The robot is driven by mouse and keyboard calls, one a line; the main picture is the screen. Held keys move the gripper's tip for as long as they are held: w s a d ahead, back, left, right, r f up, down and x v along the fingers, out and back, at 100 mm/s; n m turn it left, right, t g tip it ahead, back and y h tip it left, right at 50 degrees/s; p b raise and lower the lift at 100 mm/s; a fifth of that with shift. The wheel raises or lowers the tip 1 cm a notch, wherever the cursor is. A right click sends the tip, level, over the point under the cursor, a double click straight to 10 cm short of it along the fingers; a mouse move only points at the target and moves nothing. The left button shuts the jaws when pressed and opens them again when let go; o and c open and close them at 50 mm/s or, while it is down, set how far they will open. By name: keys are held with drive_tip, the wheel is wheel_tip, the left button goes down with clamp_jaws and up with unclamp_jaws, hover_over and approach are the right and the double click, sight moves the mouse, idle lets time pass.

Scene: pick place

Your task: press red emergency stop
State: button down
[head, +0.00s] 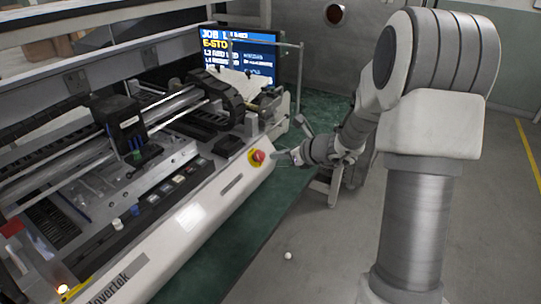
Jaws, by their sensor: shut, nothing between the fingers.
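The red emergency stop (259,156) is a round red button on a yellow base, on the sloped front panel of the machine near its right end. My gripper (277,155) is shut and empty just to the right of the button, with its fingertips pointing left at it. The tips look very close to the button, but I cannot tell whether they touch it. A screen (240,55) behind the machine shows a line reading "E-STO" in yellow.
The long machine (105,265) fills the left side, with a row of small buttons (165,188) along its panel. A small white ball (288,256) lies on the grey floor. A green mat (215,235) runs along the machine's front. The floor at right is open.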

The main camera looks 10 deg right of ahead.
drive_tip(key=p+v, duration=0.1)
drive_tip(key=v, duration=0.6)
drive_tip(key=shift+s+d+r, duration=0.2)
drive_tip(key=shift+d, duration=0.1)
drive_tip(key=s+a+r+n+g+p, duration=0.45)
drive_tip(key=s+a+r+n, duration=0.8)
drive_tip(key=s+n, duration=0.35)
drive_tip(key=s+d+r+n+h+p, duration=0.1)
drive_tip(key=s+d+r+n+h, duration=0.1)
drive_tip(key=s+n, duration=0.3)
drive_tip(key=s+d+r+n+h+p, duration=0.2)
drive_tip(key=s+d+r+n+h, duration=0.1)
drive_tip(key=s+n, duration=0.3)
drive_tip(key=n, duration=0.2)
drive_tip(key=shift+s+d+n+h, duration=0.2)
drive_tip(key=shift+s+n+h, duration=0.15)
drive_tip(key=shift+n+h, duration=0.05)
